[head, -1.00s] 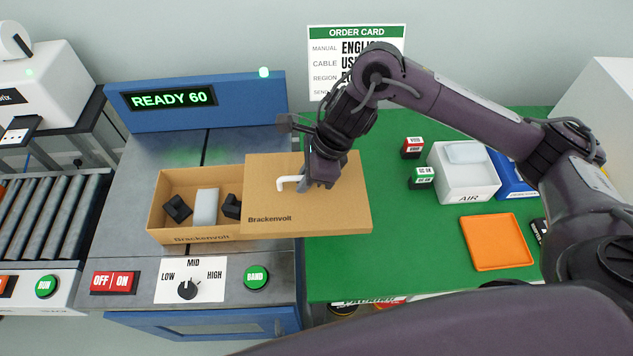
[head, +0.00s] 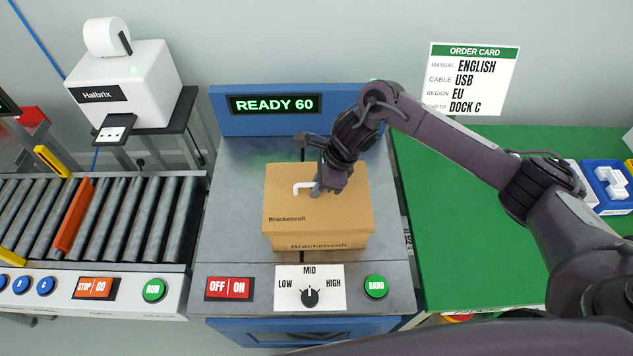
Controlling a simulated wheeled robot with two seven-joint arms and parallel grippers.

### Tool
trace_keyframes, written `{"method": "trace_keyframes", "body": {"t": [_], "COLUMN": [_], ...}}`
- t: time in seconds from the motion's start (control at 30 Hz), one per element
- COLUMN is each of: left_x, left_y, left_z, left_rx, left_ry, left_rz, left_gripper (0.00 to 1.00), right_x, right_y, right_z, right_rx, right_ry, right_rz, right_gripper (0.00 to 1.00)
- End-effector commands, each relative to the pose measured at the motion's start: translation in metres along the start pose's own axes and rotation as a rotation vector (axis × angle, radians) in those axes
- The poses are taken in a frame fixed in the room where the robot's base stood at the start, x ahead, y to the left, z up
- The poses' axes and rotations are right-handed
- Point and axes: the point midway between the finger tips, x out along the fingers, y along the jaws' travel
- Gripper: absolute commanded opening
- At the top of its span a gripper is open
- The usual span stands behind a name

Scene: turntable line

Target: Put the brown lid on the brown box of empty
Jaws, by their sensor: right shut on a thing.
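The brown lid (head: 345,208), marked Brackenvolt, lies over the top of the brown box (head: 330,243) on the grey machine bed. The lid covers the box opening, so what is inside is hidden. The front wall of the box shows below the lid's edge. I cannot tell whether the lid is fully seated. My right gripper (head: 316,188) is shut on the white handle (head: 303,188) on top of the lid. My left gripper is not in view.
The machine panel has an OFF/ON switch (head: 229,288), a dial (head: 310,297) and a green BAND button (head: 375,287). Its display (head: 274,104) reads READY 60. A roller conveyor (head: 130,222) and a label printer (head: 125,85) stand left. The green table (head: 460,240) is at the right.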

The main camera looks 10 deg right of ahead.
Motion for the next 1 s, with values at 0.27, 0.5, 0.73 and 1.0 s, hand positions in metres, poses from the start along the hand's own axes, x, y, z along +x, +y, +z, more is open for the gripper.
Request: {"method": "trace_keyframes", "body": {"t": [0.27,0.5,0.73,1.0], "left_x": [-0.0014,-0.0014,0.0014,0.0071], "left_y": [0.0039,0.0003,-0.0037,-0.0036], "left_z": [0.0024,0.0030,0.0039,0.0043], "left_rx": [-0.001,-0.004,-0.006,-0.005], "left_ry": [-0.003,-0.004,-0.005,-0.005], "left_rz": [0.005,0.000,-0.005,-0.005], "left_gripper": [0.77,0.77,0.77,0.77], "right_x": [0.0025,0.0024,0.0032,0.0042], "right_y": [0.0001,0.0001,0.0001,0.0004], "right_z": [-0.0011,-0.0008,-0.0012,-0.0016], "right_rx": [0.000,0.000,0.000,-0.001], "right_ry": [0.000,-0.001,-0.001,-0.002], "right_rz": [0.000,0.000,0.000,0.000], "right_gripper": [0.00,0.00,0.00,0.00]}}
